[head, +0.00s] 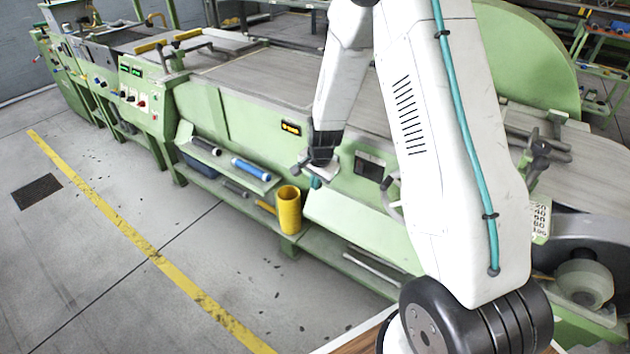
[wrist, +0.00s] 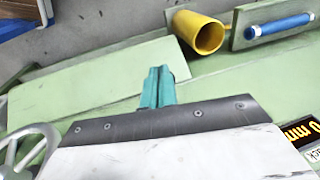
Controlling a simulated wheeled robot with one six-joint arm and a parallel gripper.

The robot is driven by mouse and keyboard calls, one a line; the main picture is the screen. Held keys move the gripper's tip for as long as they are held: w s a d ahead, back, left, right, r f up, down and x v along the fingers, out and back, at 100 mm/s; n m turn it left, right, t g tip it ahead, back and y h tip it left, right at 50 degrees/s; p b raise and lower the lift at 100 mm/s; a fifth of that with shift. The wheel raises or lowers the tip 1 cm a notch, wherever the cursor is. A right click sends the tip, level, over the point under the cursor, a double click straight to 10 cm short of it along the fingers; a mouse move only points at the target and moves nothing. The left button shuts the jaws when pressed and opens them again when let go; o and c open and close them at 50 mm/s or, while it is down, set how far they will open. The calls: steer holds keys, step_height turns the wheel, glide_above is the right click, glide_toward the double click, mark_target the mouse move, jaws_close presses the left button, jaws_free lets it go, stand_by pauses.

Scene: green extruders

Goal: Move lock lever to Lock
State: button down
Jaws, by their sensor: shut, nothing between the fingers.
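My gripper (head: 316,182) is in front of the green machine's side (head: 240,115), near its sloping lower panel. In the wrist view my gripper (wrist: 157,88) shows as two teal fingers pressed together with nothing between them. They are over the green panel (wrist: 95,85). I cannot surely pick out the lock lever. A dark-knobbed lever (head: 540,150) stands at the machine's right end, far from my gripper. A white label (wrist: 314,156) with partly cut-off lettering is at the wrist view's right edge, below a black and yellow plate (wrist: 302,128).
A grey handwheel (head: 391,198) is right of my gripper, partly hidden by my arm. A yellow cup (head: 289,210) stands on the lower shelf, left of and below my gripper. A blue roller (head: 251,169) lies on a green tray. The floor at left is open.

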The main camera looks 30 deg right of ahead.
steer(key=shift+d, duration=0.1)
stand_by(0.3)
steer(key=s+a+r, duration=0.3)
steer(key=r, duration=0.2)
steer(key=s+a+r, duration=0.2)
steer(key=s+r, duration=0.1)
steer(key=r, duration=0.3)
steer(key=shift+a+r, duration=0.2)
steer(key=shift+a, duration=0.2)
steer(key=shift+w, duration=0.1)
steer(key=s+a+r+n, duration=0.1)
steer(key=s+r+n, duration=0.5)
steer(key=s+r, duration=0.4)
steer(key=s+a+r+n+g, duration=0.1)
steer(key=s+r+n, duration=0.5)
steer(key=s, duration=1.3)
step_height(320, 180, up, 5)
steer(key=shift+s+a+f+n, duration=0.15)
steer(key=shift+s+a+n, duration=0.1)
steer(key=shift+s+n, duration=0.15)
